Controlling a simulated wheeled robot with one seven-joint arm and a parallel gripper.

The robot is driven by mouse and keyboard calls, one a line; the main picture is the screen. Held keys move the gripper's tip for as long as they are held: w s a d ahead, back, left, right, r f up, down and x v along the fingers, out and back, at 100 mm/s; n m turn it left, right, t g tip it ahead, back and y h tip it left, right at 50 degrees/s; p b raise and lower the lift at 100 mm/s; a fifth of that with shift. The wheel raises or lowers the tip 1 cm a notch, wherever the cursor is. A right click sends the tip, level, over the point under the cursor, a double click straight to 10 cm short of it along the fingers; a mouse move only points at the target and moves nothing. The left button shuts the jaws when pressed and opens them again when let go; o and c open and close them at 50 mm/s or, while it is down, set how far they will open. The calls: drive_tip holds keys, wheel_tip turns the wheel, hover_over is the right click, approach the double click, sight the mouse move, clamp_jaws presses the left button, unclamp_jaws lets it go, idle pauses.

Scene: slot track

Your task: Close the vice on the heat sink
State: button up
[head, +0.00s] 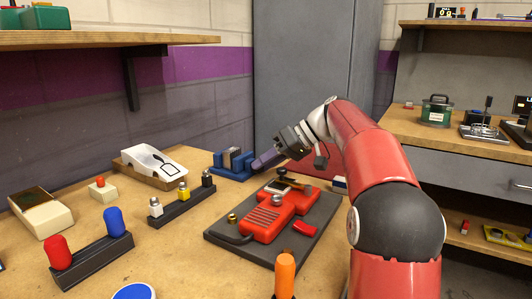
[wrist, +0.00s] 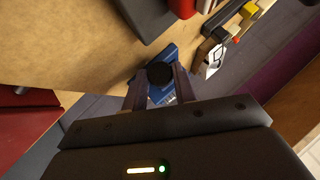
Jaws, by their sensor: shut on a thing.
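The blue vice (head: 236,176) stands at the far edge of the bench, near the grey cabinet. The grey heat sink (head: 234,154) sits upright between its jaws; I cannot tell whether both jaws touch it. My gripper (head: 258,164) reaches in from the right at the vice's right end. In the wrist view, its fingers (wrist: 158,88) are shut on a round black knob (wrist: 160,73), with the blue vice (wrist: 165,56) behind it. The knob is hidden in the head view.
A red device (head: 268,218) lies on a dark mat in front of the vice. A dark rack (head: 182,206) with small bottles stands nearer.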

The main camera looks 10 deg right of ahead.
idle(0.3)
drive_tip(key=o, duration=1)
drive_tip(key=shift+c, duration=0.2)
drive_tip(key=shift+f+b, duration=0.15)
drive_tip(key=shift+b, duration=0.15)
